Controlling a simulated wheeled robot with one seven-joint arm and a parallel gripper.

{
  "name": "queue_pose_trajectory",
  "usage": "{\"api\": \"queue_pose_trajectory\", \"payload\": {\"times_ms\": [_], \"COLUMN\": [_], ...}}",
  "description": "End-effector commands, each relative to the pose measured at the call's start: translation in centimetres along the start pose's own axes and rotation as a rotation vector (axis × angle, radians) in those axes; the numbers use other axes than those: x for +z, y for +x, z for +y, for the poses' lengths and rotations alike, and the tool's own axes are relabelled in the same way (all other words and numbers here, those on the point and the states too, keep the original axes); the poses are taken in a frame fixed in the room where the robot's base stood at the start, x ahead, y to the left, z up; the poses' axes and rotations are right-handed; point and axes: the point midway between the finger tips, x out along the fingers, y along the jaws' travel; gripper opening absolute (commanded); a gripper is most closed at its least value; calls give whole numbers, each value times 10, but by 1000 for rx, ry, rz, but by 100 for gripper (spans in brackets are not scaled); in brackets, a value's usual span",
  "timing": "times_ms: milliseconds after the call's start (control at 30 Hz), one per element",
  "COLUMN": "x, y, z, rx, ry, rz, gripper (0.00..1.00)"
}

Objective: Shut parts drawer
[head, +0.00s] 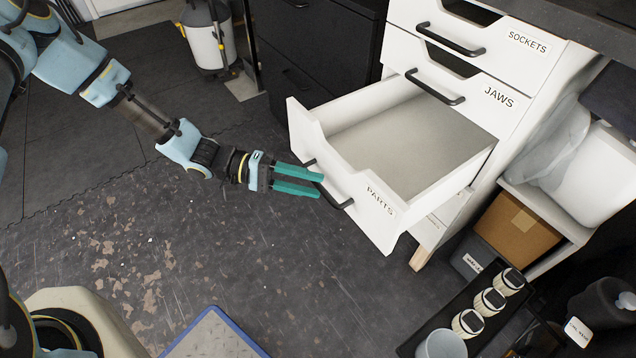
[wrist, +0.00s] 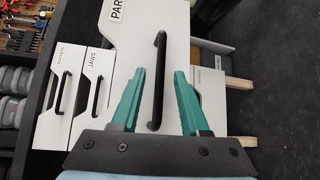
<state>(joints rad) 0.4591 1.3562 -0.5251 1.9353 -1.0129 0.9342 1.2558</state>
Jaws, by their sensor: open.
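The white parts drawer (head: 372,195) is pulled well out of the cabinet, and its grey floor looks empty. Its label reads PARTS in the head view. Its black bar handle (head: 332,190) is on the front panel; in the wrist view the handle (wrist: 158,80) runs upright between the fingers. My gripper (head: 308,183) is open, with two teal fingers pointing at the drawer front. In the wrist view the fingertips (wrist: 158,75) lie either side of the handle. I cannot tell whether they touch it.
The JAWS drawer (head: 480,92) and SOCKETS drawer (head: 500,38) above are shut. A black cabinet (head: 315,50) stands to the left. A black tray (head: 463,300) with several round-topped containers is at lower right. The dark floor (head: 200,260) in front is mostly clear.

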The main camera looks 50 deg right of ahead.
Motion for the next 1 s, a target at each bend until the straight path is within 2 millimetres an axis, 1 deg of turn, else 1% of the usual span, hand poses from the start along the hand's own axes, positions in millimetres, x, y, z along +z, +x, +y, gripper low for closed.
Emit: {"api": "queue_pose_trajectory", "payload": {"times_ms": [33, 100, 200, 500, 533, 900, 933, 1000], "x": [0, 0, 0, 0, 0, 0, 0, 0], "y": [7, 14, 20, 22, 22, 22, 22, 22], "z": [1, 1, 0, 0, 0, 0, 0, 0], "rx": [0, 0, -1, -1, -1, -1, -1, -1], "ry": [1, 0, 0, 1, 1, 1, 1, 1], "rz": [-3, -1, -1, 0, 0, 0, 0, 0], "gripper": [45, 45, 45, 45, 44, 2, 0, 0]}}
